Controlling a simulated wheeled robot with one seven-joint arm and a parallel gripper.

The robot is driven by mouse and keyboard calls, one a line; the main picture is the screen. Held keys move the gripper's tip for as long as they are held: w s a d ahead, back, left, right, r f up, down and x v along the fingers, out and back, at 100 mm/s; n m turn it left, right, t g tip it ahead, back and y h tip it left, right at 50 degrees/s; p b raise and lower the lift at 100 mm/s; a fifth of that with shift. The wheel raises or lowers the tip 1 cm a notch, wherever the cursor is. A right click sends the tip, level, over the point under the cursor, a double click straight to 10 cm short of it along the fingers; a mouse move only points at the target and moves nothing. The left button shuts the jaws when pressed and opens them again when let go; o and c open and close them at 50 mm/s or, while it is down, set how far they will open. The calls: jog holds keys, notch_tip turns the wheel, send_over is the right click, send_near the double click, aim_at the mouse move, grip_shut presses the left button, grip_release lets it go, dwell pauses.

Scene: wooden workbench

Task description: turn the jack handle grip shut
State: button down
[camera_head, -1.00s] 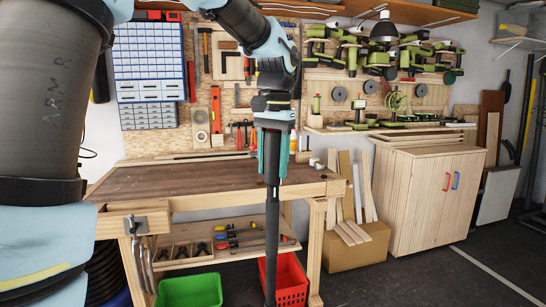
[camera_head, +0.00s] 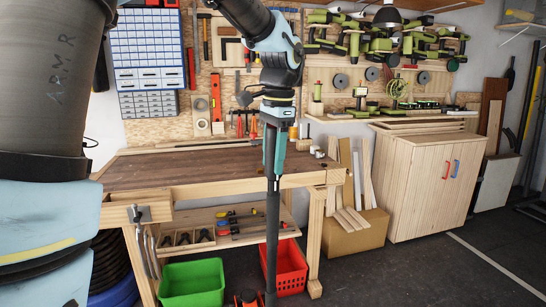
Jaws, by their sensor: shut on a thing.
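The jack handle (camera_head: 272,225) is a long dark rod, standing nearly upright in front of the workbench. My gripper (camera_head: 274,160) hangs down from above and is shut on the handle's upper end, with a teal finger on each side. The fingers hide most of the grip, so its turn cannot be read. The rod runs down past the red bin to the bottom edge of the view. Small red and black parts (camera_head: 248,298) show beside its lower end; the rest of the jack is out of view.
The wooden workbench (camera_head: 150,175) stands right behind the handle. A green bin (camera_head: 192,284) and a red bin (camera_head: 291,268) sit under it. A wooden cabinet (camera_head: 430,190) and a cardboard box (camera_head: 352,235) stand to the right. The dark floor at front right is clear.

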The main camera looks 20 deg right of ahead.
dwell(0.3)
jog(key=shift+c, duration=1.4)
grip_release()
jog(key=r, duration=0.3)
jog(key=r+b, duration=0.1)
jog(key=r, duration=0.3)
jog(key=r+b, duration=0.1)
jog(key=r, duration=0.2)
jog(key=shift+s+d+r, duration=0.25)
jog(key=shift+d+r, duration=0.1)
jog(key=shift+r, duration=0.05)
jog(key=shift+a, duration=0.1)
